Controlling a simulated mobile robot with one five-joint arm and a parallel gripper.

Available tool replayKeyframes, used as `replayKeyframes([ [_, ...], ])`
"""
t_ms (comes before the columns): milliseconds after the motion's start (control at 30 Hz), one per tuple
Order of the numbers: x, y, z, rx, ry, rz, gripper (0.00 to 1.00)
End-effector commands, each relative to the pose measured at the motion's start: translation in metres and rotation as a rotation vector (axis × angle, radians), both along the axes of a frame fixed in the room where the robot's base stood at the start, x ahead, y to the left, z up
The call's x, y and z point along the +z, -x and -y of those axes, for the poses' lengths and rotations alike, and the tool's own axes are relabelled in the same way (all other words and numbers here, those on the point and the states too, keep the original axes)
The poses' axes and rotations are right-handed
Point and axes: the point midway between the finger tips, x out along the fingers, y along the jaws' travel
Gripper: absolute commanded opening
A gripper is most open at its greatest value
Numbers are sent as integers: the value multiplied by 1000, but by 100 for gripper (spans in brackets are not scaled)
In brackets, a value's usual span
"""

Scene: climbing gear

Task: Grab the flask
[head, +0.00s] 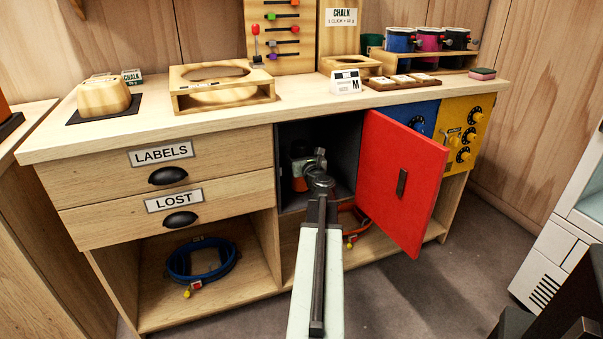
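I cannot make out a flask for certain. My arm reaches into the dark open compartment (345,135) under the worktop. My gripper (303,166) is inside it, small and partly hidden behind my own arm joint. A small orange patch (299,185) shows just below the gripper, near the compartment floor. I cannot tell whether it is the flask or part of my gripper, nor whether the fingers are open or shut.
The red door (405,180) stands open to the right of my arm. Drawers marked LABELS (160,170) and LOST (167,205) are shut at left. The worktop (300,108) carries wooden stands and several cups.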

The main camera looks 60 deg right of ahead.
Motion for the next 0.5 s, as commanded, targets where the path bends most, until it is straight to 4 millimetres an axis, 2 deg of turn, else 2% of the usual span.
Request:
replayKeyframes([
  [33,0,-9,10,1,0,0,86],
  [100,0,-15,14,1,0,0,86],
  [300,0,-15,13,-1,1,-1,86],
  [367,0,-15,13,-1,1,-1,72],
  [500,0,-14,13,-1,1,-1,33],
])
